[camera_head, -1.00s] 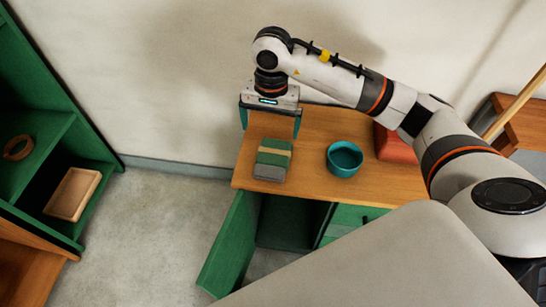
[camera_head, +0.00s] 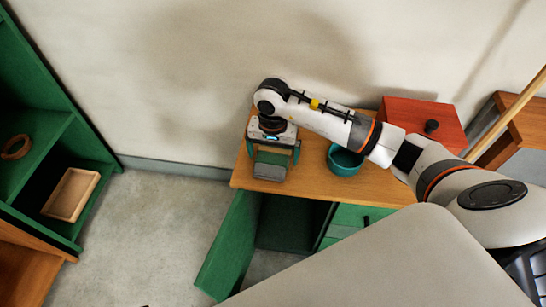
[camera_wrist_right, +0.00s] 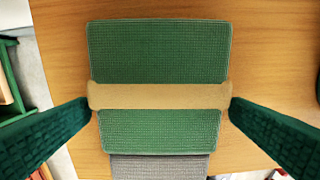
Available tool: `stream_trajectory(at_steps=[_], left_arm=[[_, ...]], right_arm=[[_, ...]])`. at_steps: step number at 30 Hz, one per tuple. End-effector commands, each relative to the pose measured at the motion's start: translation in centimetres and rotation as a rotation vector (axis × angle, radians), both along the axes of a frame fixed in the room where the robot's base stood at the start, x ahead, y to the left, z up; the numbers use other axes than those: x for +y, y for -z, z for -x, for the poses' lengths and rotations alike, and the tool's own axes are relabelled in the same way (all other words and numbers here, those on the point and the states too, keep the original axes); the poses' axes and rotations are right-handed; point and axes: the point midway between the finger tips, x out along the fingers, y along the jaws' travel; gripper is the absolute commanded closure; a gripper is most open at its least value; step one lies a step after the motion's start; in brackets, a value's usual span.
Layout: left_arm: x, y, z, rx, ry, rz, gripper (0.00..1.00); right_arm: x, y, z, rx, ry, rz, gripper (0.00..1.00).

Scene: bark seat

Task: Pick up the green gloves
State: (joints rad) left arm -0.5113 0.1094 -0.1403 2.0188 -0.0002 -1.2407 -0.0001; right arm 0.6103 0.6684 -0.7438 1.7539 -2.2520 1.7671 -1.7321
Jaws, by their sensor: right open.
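The green gloves (camera_wrist_right: 158,130) show in the right wrist view as a flat green bundle with a tan band (camera_wrist_right: 158,96) around its middle and a grey part at the near end. In the head view the gloves (camera_head: 271,170) lie on the wooden desk top, partly hidden by my right gripper (camera_head: 273,155). My right gripper is open, directly above the gloves. In the right wrist view its two fingers (camera_wrist_right: 158,112) are on either side of the bundle, close to the band's ends. I cannot tell whether they touch it. My left gripper is not in view.
A teal bowl (camera_head: 344,161) stands on the desk (camera_head: 381,186) right of the gloves. A red box with a dark knob (camera_head: 421,118) is at the back right. A green cabinet door (camera_head: 229,248) hangs open below. A green shelf (camera_head: 84,153) holding a tray (camera_head: 71,194) stands at left.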

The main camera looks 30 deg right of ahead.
Motion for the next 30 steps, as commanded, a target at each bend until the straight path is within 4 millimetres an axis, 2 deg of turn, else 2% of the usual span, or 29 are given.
stream_trajectory(at_steps=[6,8,14,15,23,25,30], left_arm=[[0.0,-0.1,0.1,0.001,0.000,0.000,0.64],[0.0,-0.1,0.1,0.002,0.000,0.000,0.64],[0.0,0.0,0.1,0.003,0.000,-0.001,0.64],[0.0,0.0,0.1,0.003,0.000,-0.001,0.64],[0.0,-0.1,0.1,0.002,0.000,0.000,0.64],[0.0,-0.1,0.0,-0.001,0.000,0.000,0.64],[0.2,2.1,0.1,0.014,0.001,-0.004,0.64]], right_arm=[[0.0,0.1,-0.1,-0.001,0.000,0.000,0.00],[0.0,0.1,-0.1,-0.001,0.000,0.000,0.08],[0.0,0.1,0.0,-0.001,0.001,0.000,0.41],[0.0,0.0,-0.1,-0.001,0.001,0.000,0.42],[0.0,-0.6,-0.1,-0.003,0.001,0.000,0.43],[-0.1,-1.5,-0.2,-0.006,0.001,0.000,0.43],[-0.1,-5.0,-0.2,-0.009,0.000,0.001,0.43]])
